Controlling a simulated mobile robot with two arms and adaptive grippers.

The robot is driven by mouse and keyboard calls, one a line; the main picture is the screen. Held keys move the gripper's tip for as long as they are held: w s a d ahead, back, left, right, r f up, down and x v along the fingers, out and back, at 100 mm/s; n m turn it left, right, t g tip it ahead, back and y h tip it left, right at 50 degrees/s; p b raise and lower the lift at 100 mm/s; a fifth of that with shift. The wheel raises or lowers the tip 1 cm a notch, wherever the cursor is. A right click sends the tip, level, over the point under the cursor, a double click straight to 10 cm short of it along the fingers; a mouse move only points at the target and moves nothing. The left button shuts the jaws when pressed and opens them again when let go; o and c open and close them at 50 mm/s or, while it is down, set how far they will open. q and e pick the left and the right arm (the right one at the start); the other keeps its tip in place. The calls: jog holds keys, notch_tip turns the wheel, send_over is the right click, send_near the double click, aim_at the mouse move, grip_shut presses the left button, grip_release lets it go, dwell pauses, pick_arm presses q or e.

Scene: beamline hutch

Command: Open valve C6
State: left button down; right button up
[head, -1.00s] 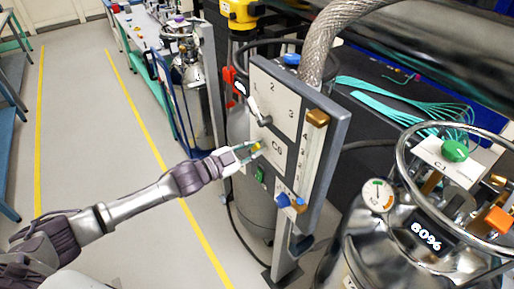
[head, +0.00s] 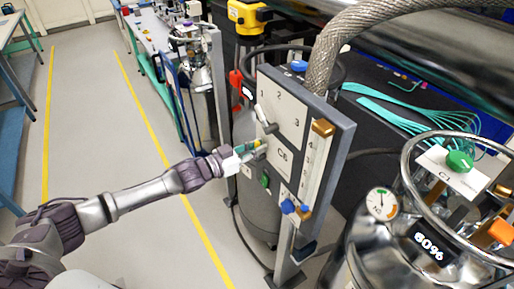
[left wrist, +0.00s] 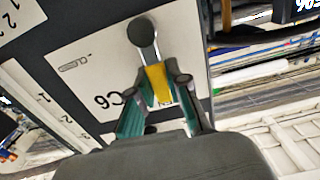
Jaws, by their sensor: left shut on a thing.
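The valve C6 plate (head: 283,157) is white and sits on a grey upright panel; it also shows in the left wrist view (left wrist: 75,75). Its lever (left wrist: 143,42) is silver, with a dark round pivot and a yellow grip (left wrist: 158,83). My left gripper (head: 255,149) is at the left side of the plate. In the left wrist view my left gripper (left wrist: 162,97) has its green-padded fingers on either side of the yellow grip, shut on it. In the head view the fingers partly hide the lever. My right gripper is not in view.
Another lever (head: 265,122) sits just above on the panel (head: 338,150). A green knob (head: 265,180) and blue knob (head: 288,206) are below. A braided hose (head: 335,55) rises behind. A steel dewar (head: 365,250) stands at right. The floor at left is clear.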

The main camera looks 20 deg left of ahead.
pick_arm(q)
jog(key=shift+f, duration=0.1)
jog(key=c, duration=1.1)
grip_release()
jog(key=shift+a, duration=0.1)
jog(key=v, duration=1.2)
